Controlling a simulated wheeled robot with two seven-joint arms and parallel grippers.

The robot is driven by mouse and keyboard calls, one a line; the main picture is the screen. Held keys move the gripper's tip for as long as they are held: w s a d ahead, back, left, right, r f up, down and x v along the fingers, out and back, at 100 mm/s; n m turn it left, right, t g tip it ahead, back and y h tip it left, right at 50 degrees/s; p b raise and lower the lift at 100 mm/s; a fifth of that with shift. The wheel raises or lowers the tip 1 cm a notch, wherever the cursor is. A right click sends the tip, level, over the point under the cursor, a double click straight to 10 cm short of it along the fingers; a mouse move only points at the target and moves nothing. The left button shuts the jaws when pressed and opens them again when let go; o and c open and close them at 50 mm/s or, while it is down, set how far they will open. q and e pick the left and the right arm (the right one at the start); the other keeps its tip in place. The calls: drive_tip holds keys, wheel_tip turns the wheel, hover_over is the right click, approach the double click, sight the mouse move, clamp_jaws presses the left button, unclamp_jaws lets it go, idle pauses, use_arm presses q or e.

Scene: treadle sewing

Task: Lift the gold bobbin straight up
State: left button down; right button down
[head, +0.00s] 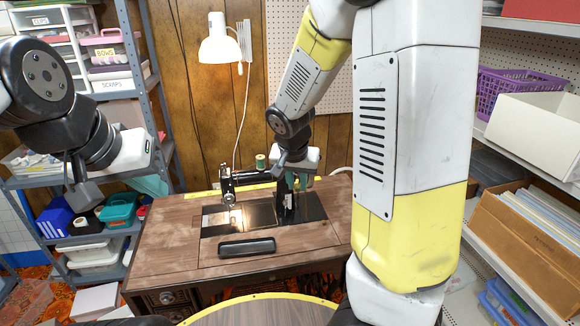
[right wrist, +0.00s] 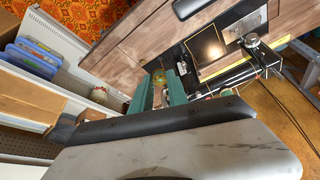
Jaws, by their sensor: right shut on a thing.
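My right gripper (head: 303,184) reaches down at the right end of the black sewing machine (head: 286,204). In the right wrist view its two teal fingers (right wrist: 158,92) are close together, with a small olive-gold piece showing between their tips, which I take for the gold bobbin (right wrist: 158,76). The fingers are shut on it and hide most of it. In the head view the bobbin is hidden, and I cannot tell its height above the table. My left gripper (head: 150,184) hangs at the left, away from the machine; its finger gap is not clear.
The wooden sewing table (head: 165,245) carries a dark oblong case (head: 247,247) at the front. A green thread spool (head: 261,162) stands on the machine. A white lamp (head: 219,45) hangs behind. Shelves with bins stand at both sides. The tabletop's left front is clear.

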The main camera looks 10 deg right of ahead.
drive_tip(key=shift+s+a+r, duration=0.15)
drive_tip(key=shift+s+a, duration=0.1)
drive_tip(key=shift+s, duration=0.35)
drive_tip(key=shift+s+r, duration=0.1)
drive_tip(key=shift+r, duration=1.05)
